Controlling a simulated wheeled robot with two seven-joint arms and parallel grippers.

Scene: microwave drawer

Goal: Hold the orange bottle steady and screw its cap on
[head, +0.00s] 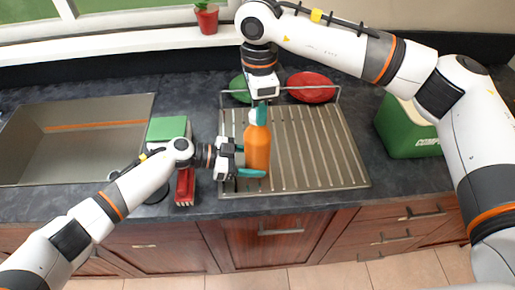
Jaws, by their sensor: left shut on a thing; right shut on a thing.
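The orange bottle (257,150) stands upright on the metal draining board (320,150). My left gripper (248,160) comes in from the left and is shut on the bottle's body, with a teal finger showing across its lower front. My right gripper (260,112) points down from above and is shut on the cap at the bottle's top. The cap is mostly hidden by the teal fingers, so I cannot tell how it sits on the neck.
A sink (75,140) lies at the left. A green-topped box (168,128) and a red item (185,187) stand left of the board. Red (311,87) and green plates (240,88) are behind. A green compost bin (405,132) stands right. A potted plant (207,17) is on the sill.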

